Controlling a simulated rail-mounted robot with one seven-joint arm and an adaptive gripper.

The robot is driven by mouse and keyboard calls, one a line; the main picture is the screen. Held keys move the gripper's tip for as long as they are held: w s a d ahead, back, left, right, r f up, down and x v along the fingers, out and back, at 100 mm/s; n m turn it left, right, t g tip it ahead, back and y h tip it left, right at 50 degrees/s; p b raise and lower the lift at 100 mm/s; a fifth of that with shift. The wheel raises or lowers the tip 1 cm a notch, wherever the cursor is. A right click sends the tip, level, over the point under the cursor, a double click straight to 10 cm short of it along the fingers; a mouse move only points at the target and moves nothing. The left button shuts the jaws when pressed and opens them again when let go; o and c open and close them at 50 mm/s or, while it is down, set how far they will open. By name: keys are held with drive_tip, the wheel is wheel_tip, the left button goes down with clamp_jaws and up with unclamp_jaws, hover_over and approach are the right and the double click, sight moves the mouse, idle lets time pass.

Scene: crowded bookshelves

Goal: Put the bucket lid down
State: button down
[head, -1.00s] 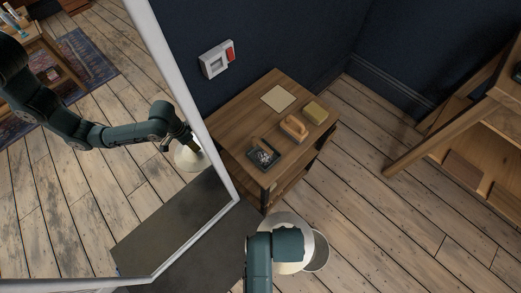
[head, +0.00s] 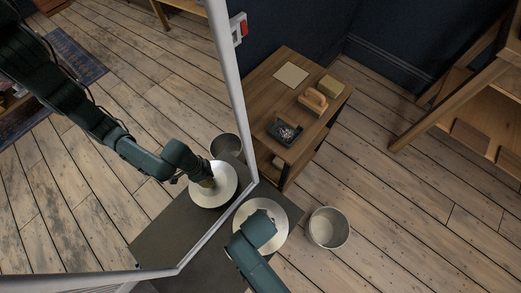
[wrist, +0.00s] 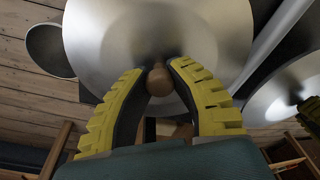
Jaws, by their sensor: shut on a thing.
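The bucket lid (head: 246,212) is a pale metal disc in the head view, partly covered by my arm. My gripper is hidden behind the arm there. In the wrist view, the yellow fingers of my gripper (wrist: 156,68) are closed around the lid's round wooden knob (wrist: 159,82), and the lid (wrist: 120,35) spreads out beyond them. The open metal bucket (head: 328,228) stands on the floor right of the lid, apart from it in the head view. The bucket also shows at the left of the wrist view (wrist: 46,50). The lid's height above the surface below is hard to tell.
A tall mirror with a white frame (head: 232,90) stands at left and reflects my arm, lid and bucket. A dark mat (head: 222,240) lies at its foot. A small wooden table (head: 262,85) holds several items. Plank floor is clear right of the bucket.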

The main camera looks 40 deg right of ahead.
wheel_tip(320, 180, down, 3)
drive_tip(key=shift+r+b, duration=0.2)
drive_tip(key=shift+b, duration=0.15)
drive_tip(key=shift+r, duration=0.1)
drive_tip(key=c, duration=1)
unclamp_jaws()
wheel_tip(320, 180, up, 12)
drive_tip(key=s+a+p, duration=0.1)
drive_tip(key=p, duration=0.5)
drive_tip(key=shift+p, duration=0.3)
